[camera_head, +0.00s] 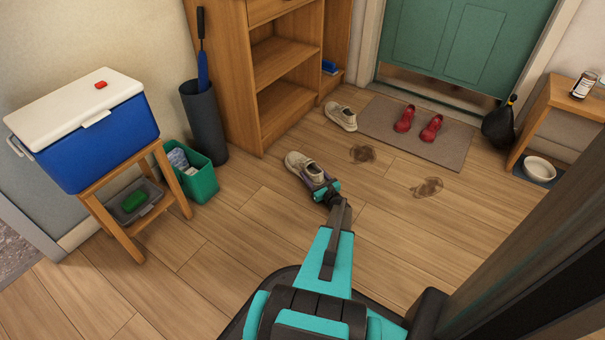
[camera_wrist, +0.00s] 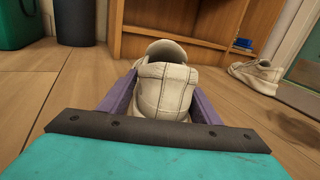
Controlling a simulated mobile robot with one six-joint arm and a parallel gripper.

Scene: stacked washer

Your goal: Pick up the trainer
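A cream trainer (camera_head: 300,162) rests on the wooden floor in front of the bookcase, in the middle of the head view. In the wrist view its heel (camera_wrist: 162,92) faces me, and its toe is mostly hidden. My gripper (camera_head: 319,185) is low at the heel end, with one purple finger on each side of the heel. I cannot tell whether the fingers press on it or only stand around it. A second cream trainer (camera_head: 341,117) lies farther back beside the doormat; it also shows at the right of the wrist view (camera_wrist: 254,76).
Red shoes (camera_head: 404,119) stand on the grey doormat (camera_head: 452,149) before the green door (camera_head: 461,42). Brown dirt patches (camera_head: 362,154) mark the floor. The wooden bookcase (camera_head: 228,75) stands behind; a green bin (camera_head: 201,181) and a stand with a cooler (camera_head: 85,130) are left.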

